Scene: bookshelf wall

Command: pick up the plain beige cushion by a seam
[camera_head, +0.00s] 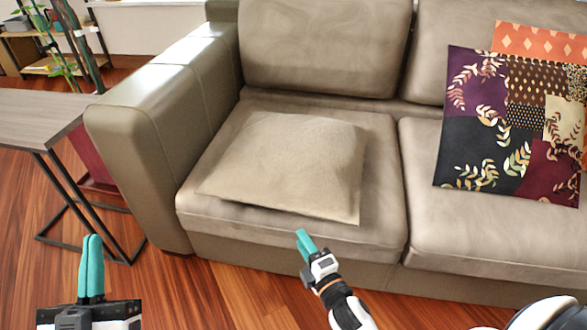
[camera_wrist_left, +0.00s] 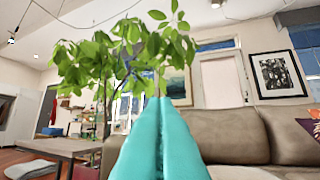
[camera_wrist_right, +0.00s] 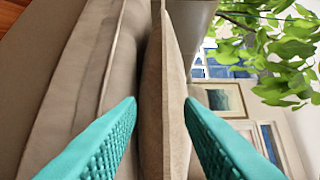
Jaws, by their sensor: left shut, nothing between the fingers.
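The plain beige cushion (camera_head: 290,165) lies flat on the left seat of the sofa, its front edge near the seat's front. My right gripper (camera_head: 303,235) is in front of the cushion's front edge, low at the sofa front. In the right wrist view its fingers (camera_wrist_right: 160,102) are apart, and the cushion's edge (camera_wrist_right: 172,110) shows ahead between them; I cannot tell whether they touch it. My left gripper (camera_head: 92,238) is shut and empty, at the lower left beside the sofa, well away from the cushion. It also shows shut in the left wrist view (camera_wrist_left: 160,102).
The sofa's left armrest (camera_head: 145,125) rises beside the cushion. A side table (camera_head: 40,115) with a dark metal frame stands left of it. A patterned patchwork cushion (camera_head: 480,130) leans on the right seat. Wood floor (camera_head: 200,290) is clear in front of the sofa.

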